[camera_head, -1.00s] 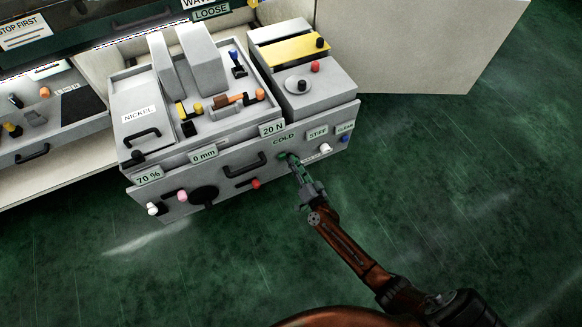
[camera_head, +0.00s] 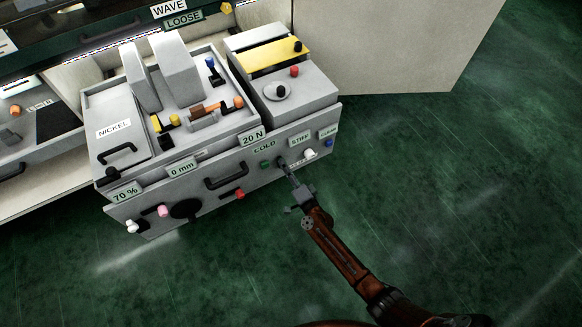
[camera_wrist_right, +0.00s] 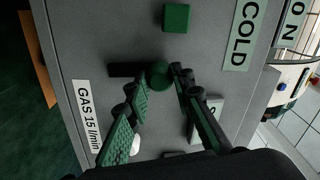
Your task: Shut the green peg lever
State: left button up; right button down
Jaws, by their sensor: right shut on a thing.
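The green peg (camera_wrist_right: 159,74) stands out from the grey front panel, its rounded end between my right fingertips in the wrist view. My right gripper (camera_wrist_right: 155,82) is shut on it; its dark fingers with green pads flank it. A short black bar (camera_wrist_right: 122,69) lies beside the peg; I cannot tell whether it is a slot or part of the lever. In the head view, my right gripper (camera_head: 283,165) is at the panel just below and right of the COLD label (camera_head: 264,147) and hides the peg. My left gripper is not in view.
A green square block (camera_wrist_right: 176,18) sits near the peg; it also shows in the head view (camera_head: 265,164). A white knob (camera_head: 310,154), a blue knob (camera_head: 328,143) and a red knob (camera_head: 239,194) stand on the same panel. The green floor (camera_head: 440,200) at right is clear.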

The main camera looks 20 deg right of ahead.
jog(key=shift+d, duration=0.15)
jog(key=c, duration=2)
grip_release()
jog(key=o, duration=0.3)
jog(key=shift+o, duration=0.2)
jog(key=s+d, duration=0.1)
jog(key=s, duration=1.1)
jog(key=shift+d, duration=0.1)
